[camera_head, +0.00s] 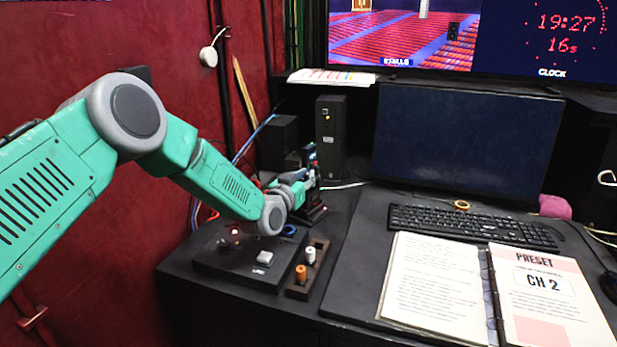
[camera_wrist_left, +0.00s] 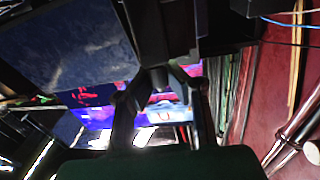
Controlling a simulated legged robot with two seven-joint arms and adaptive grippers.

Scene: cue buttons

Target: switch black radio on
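A slim black upright device, which looks like the black radio (camera_head: 311,156), stands behind the desk's small control box and has a small green spot near its top. My teal left arm comes in from the left, and its gripper (camera_head: 314,186) is at or right beside this device; contact cannot be made out. In the left wrist view the two dark fingers of my left gripper (camera_wrist_left: 166,76) slant toward each other, with their tips close together below a dark block. Whether they grip anything is unclear. My right gripper is in neither view.
A black box with an orange light (camera_head: 331,135) stands just behind. A control box (camera_head: 240,262) and a block with orange and white pegs (camera_head: 307,268) lie in front. A monitor (camera_head: 460,140), keyboard (camera_head: 470,226) and open binder (camera_head: 440,285) fill the right. A red wall bounds the left.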

